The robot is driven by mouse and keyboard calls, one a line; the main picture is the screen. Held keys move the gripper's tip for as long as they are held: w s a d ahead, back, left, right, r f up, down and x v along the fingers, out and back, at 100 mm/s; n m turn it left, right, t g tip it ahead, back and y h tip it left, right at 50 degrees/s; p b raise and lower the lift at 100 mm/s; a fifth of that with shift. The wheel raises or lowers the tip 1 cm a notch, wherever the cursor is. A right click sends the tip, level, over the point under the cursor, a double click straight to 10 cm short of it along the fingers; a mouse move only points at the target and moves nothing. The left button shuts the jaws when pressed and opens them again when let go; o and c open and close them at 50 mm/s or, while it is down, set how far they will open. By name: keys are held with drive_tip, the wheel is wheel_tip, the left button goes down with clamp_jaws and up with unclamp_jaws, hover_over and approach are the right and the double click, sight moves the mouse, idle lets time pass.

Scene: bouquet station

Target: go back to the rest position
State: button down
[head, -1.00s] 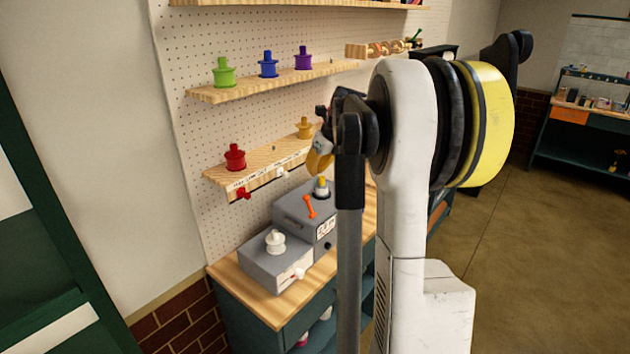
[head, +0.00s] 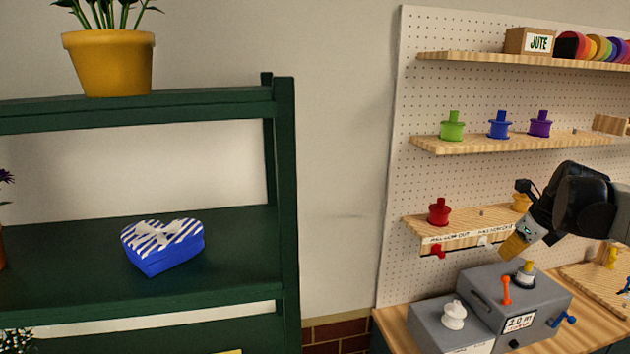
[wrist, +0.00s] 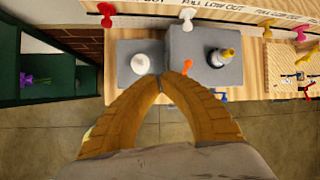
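My gripper (head: 512,246) is at the right of the head view, in front of the pegboard's lowest shelf and above the grey boxes. In the wrist view its two yellow-brown fingers (wrist: 160,82) meet at the tips, with nothing held between them. Below the fingertips in the wrist view are the grey box with a white knob (wrist: 141,64) and the taller grey box with a yellow-topped knob (wrist: 219,57). The orange lever (wrist: 187,67) shows just beside the fingertips; whether they touch it cannot be told.
A wooden bench (head: 390,325) carries both boxes. Pegboard shelves hold red (head: 439,212), green (head: 452,127), blue (head: 499,125) and purple (head: 540,125) spools. At left, a dark green rack (head: 288,200) holds a blue heart-shaped box (head: 162,250) and a yellow pot (head: 108,62).

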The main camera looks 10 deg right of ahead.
drive_tip(key=s+a+f+n+b, duration=0.3)
drive_tip(key=a+n, duration=0.3)
drive_tip(key=a, duration=0.2)
drive_tip(key=s+a+f+n+b, duration=0.25)
drive_tip(key=a+n, duration=0.25)
drive_tip(key=a, duration=0.3)
drive_tip(key=s+a+f+n+b, duration=0.2)
drive_tip(key=s+a+f+n, duration=0.1)
drive_tip(key=a+n, duration=0.4)
drive_tip(key=s+a+f+n+t+y+b, duration=0.1)
drive_tip(key=s+a+f+n+b, duration=0.4)
drive_tip(key=s+a+f+n, duration=0.7)
drive_tip(key=n, duration=0.2)
drive_tip(key=shift+n+b, duration=0.3)
